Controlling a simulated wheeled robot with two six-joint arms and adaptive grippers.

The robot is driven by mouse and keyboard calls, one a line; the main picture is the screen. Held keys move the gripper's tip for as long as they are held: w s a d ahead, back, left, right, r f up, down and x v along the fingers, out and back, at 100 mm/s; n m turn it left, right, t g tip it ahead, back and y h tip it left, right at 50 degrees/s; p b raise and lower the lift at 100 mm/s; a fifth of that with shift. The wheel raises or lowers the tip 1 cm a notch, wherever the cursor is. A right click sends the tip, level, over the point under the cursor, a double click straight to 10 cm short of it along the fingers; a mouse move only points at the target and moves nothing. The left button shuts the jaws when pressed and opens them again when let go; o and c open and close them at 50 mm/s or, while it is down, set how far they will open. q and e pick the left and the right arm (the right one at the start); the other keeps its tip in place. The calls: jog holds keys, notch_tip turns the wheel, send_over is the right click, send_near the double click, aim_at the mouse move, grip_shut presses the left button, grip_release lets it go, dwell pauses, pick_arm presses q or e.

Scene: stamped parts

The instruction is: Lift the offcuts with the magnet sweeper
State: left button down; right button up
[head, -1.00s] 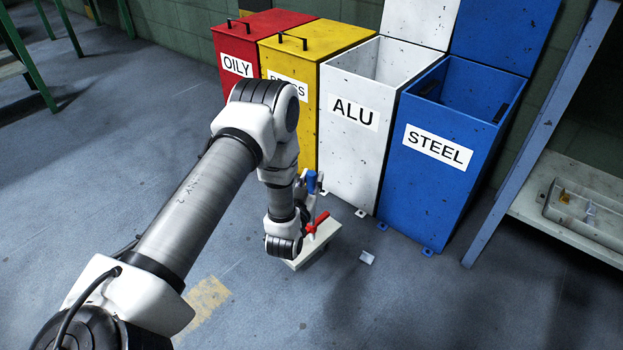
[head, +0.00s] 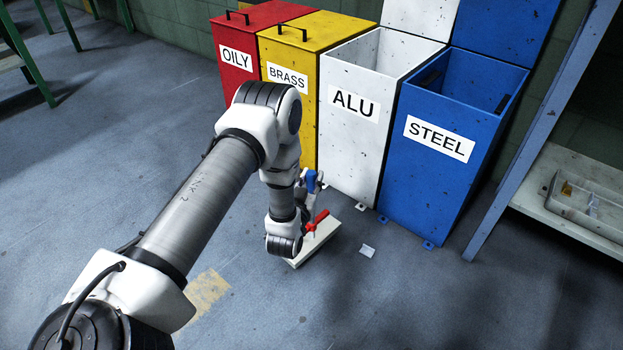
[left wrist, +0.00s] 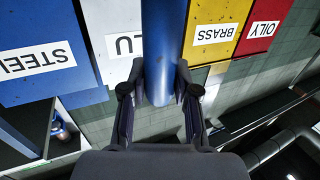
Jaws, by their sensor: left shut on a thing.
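The magnet sweeper shows in the head view as a pale, flat box head (head: 318,242) with a red lever (head: 317,220) and a blue grip, low in front of the bins. My left gripper (left wrist: 160,95) is shut on its blue handle (left wrist: 160,45), which stands between the fingers in the left wrist view. In the head view my left arm hides part of the sweeper. I cannot tell whether its head touches the floor. A small pale piece (head: 367,251), perhaps an offcut, lies on the floor right of the head. My right gripper is out of view.
Behind the sweeper stand the red OILY bin (head: 232,90), yellow BRASS bin (head: 296,110), open white ALU bin (head: 350,150) and open blue STEEL bin (head: 425,190). A shelf with a grey tray (head: 580,208) stands at right.

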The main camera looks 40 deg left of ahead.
pick_arm(q)
jog(key=shift+r, duration=0.15)
notch_tip(320, 180, up, 7)
jog(key=p, duration=0.6)
jog(key=shift+p, duration=0.4)
